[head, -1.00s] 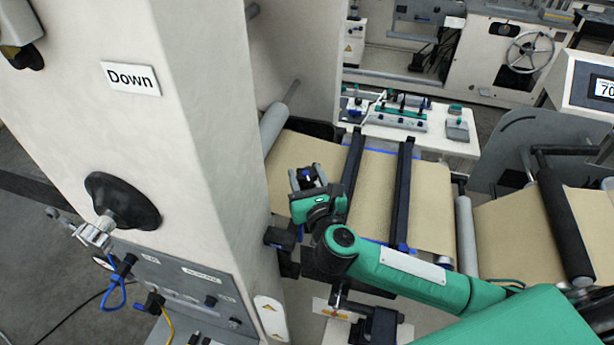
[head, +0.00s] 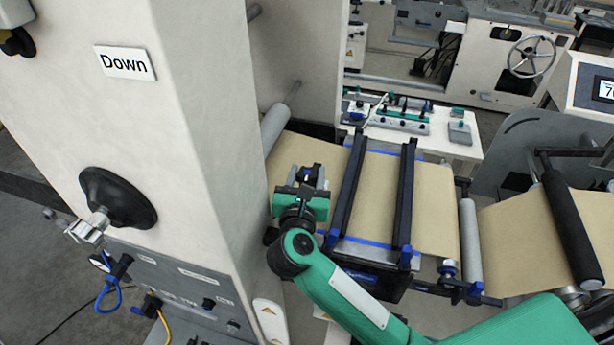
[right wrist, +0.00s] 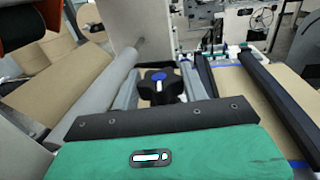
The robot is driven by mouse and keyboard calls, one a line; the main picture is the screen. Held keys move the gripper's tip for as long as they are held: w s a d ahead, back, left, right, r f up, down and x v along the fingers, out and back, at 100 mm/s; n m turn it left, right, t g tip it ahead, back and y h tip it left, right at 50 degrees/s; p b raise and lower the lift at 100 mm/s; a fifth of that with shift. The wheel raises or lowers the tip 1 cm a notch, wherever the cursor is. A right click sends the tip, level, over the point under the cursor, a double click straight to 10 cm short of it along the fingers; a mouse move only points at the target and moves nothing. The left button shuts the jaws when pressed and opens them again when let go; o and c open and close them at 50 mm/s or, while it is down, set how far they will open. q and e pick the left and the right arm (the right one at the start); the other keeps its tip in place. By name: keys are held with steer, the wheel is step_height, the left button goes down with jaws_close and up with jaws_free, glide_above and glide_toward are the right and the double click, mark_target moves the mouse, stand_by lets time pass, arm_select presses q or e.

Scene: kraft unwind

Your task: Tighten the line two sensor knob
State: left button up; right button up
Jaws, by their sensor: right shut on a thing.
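A black lobed knob with a blue cap (right wrist: 158,80) sits between the fingers of my right gripper (right wrist: 159,92) in the right wrist view. The fingers press on it from both sides. Its stem and mounting are mostly hidden behind the gripper body. In the head view my right gripper (head: 309,174) is at the left edge of the kraft web, beside the pale column, and the knob between its fingers shows only as a small dark shape. No label for line two can be read. My left gripper is not in view.
Two black bars (head: 405,190) cross the kraft web (head: 435,205) right of my gripper. The column (head: 190,130) with its "Down" label (head: 125,62) and a round black handwheel (head: 118,198) stands close on the left. A grey roller (head: 272,128) lies behind the gripper.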

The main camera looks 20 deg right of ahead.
steer(key=shift+r, duration=0.3)
steer(key=o, duration=0.9)
steer(key=shift+s+a+f, duration=0.1)
steer(key=shift+s, duration=0.05)
steer(key=shift+s+a+f+b, duration=0.2)
steer(key=shift+s+f+b, duration=0.1)
steer(key=shift+s+b, duration=0.15)
steer(key=shift+r+b+v, duration=0.15)
steer(key=shift+b+v, duration=1.35)
steer(key=shift+v, duration=1.7)
steer(key=shift+r+b+v, duration=0.15)
steer(key=shift+b+v, duration=1.3)
steer(key=shift+v, duration=1.75)
steer(key=shift+o, duration=0.4)
